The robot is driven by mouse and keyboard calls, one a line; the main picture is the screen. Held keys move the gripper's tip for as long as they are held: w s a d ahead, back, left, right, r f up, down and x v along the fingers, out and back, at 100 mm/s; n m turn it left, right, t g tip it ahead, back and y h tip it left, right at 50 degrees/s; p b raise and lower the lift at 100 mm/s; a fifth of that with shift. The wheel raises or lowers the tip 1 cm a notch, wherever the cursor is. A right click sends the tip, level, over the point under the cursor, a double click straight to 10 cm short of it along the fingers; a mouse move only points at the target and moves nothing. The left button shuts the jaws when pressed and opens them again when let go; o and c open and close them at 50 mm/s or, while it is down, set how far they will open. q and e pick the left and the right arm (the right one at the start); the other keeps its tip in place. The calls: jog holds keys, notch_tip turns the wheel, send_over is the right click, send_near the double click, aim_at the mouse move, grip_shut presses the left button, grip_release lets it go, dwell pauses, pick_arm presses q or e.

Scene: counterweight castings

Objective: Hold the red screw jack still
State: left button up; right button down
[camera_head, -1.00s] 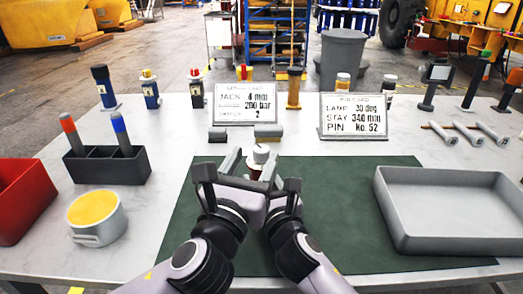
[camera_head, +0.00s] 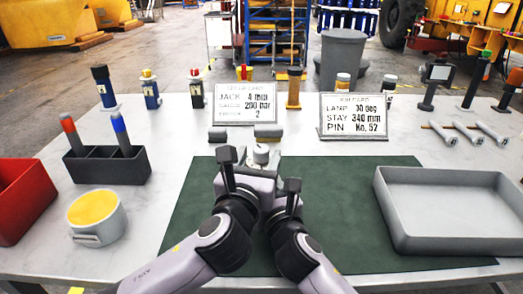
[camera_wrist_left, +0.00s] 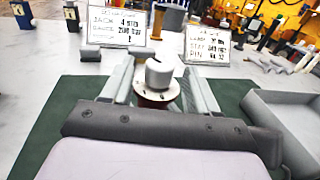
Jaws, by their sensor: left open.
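The red screw jack (camera_head: 261,154) stands upright on the green mat near its far edge. In the head view mostly its pale top shows; my left gripper hides the lower part. In the left wrist view its grey cap, pale round plate and some red body (camera_wrist_left: 158,98) show. My left gripper (camera_head: 257,166) is open, with its palm on the near side of the jack. In the left wrist view the fingers (camera_wrist_left: 160,86) stand on either side of the jack, apart from each other. Whether either touches it I cannot tell.
Two small blocks (camera_head: 217,135) lie behind the mat, before two sign cards (camera_head: 246,103). A grey tray (camera_head: 450,245) is at right. A yellow-topped pot (camera_head: 97,218), a dark holder (camera_head: 108,168) and a red bin (camera_head: 22,200) are at left.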

aim_at(254, 154)
pick_arm(q)
jog(key=shift+x, duration=1.5)
pick_arm(e)
jog(key=shift+f, duration=0.1)
pick_arm(q)
jog(key=shift+c, duration=0.2)
jog(key=c, duration=0.9)
jog(key=shift+h, duration=0.3)
jog(key=m+g+h, duration=0.1)
jog(key=m+h, duration=0.1)
jog(key=h, duration=0.1)
jog(key=m+g+h, duration=0.2)
jog(key=h, duration=0.1)
jog(key=shift+a+m, duration=0.1)
jog(key=shift+m, duration=0.3)
jog(key=shift+m+g+h, duration=2.3)
jog(key=shift+g+h, duration=0.3)
jog(key=shift+g, duration=0.3)
